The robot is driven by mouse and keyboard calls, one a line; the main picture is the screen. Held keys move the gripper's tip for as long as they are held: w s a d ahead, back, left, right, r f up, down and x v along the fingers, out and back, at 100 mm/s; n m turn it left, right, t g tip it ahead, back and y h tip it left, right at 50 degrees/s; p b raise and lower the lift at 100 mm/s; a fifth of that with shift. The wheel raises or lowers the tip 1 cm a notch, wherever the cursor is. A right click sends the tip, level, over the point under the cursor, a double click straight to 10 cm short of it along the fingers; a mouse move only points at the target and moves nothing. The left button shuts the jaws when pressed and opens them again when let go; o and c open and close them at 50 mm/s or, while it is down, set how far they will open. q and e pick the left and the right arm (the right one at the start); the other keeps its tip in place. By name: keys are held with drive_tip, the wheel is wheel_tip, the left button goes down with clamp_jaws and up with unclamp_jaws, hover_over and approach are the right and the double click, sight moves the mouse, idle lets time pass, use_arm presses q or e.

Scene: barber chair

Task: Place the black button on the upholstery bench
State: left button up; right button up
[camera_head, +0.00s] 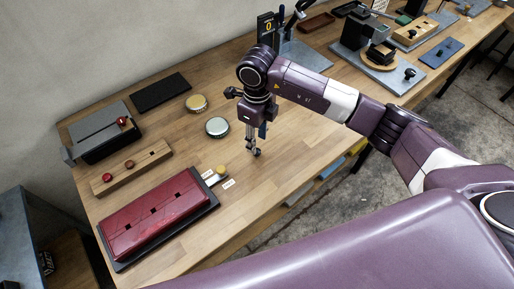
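The upholstery bench seems to be the dark red padded panel (150,222) on a black base at the table's lower left; several small dark square marks run along its top. I cannot clearly make out a black button; a small dark piece could be hidden at my fingertips. My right gripper (254,152) points down over the bare wood, to the right of the panel and apart from it. Its fingers look close together, but they are too small to tell whether they hold anything. My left gripper is not in view.
A wooden strip (150,168) with red and brown knobs lies behind the panel. A grey-black box (100,132), a black mat (160,91) and two round tins (197,104) (217,127) stand farther back. Small tags (228,184) lie right of the panel. The table's middle is clear.

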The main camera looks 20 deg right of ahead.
wheel_tip(320, 180, up, 7)
drive_tip(key=b, duration=0.2)
drive_tip(key=shift+r, duration=0.2)
idle(1.3)
